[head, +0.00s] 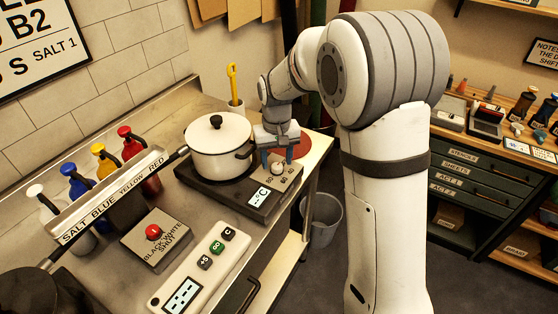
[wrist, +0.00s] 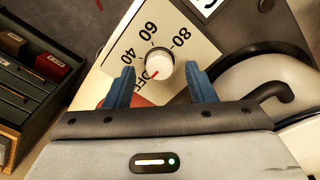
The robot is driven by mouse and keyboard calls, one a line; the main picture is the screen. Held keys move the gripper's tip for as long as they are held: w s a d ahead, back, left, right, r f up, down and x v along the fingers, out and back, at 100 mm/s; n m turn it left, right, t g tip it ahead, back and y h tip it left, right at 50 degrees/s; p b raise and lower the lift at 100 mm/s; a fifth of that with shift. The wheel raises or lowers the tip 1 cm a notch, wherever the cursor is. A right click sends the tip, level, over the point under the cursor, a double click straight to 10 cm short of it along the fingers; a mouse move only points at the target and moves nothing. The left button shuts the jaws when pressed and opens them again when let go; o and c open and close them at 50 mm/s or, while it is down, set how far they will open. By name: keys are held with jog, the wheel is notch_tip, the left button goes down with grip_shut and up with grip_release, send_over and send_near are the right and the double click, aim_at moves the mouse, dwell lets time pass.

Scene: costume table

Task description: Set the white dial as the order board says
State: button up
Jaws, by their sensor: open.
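The white dial (wrist: 160,66) sits on a cream plate (wrist: 187,22) marked 40, 60, 80 and OFF. Its red mark points to the lower left, toward OFF. In the head view the dial (head: 278,168) is on the front right of the dark hot plate (head: 232,204). My gripper (head: 278,156) is over it, its blue fingers open. In the wrist view the fingers (wrist: 159,86) are on either side of the dial, with gaps showing. The order board (head: 40,45) is cut off at top left; "B2" and "SALT 1" are readable, no dial setting is.
A white pot (head: 218,150) stands on the hot plate, close beside my gripper. The hot plate's display (head: 259,197) shows a dash and °C. Coloured bottles (head: 105,160), a red button (head: 153,231) and a keypad (head: 200,272) are to the left. A bucket (head: 322,218) stands on the floor.

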jog(key=shift+f, duration=0.8)
jog(key=shift+c, duration=0.5)
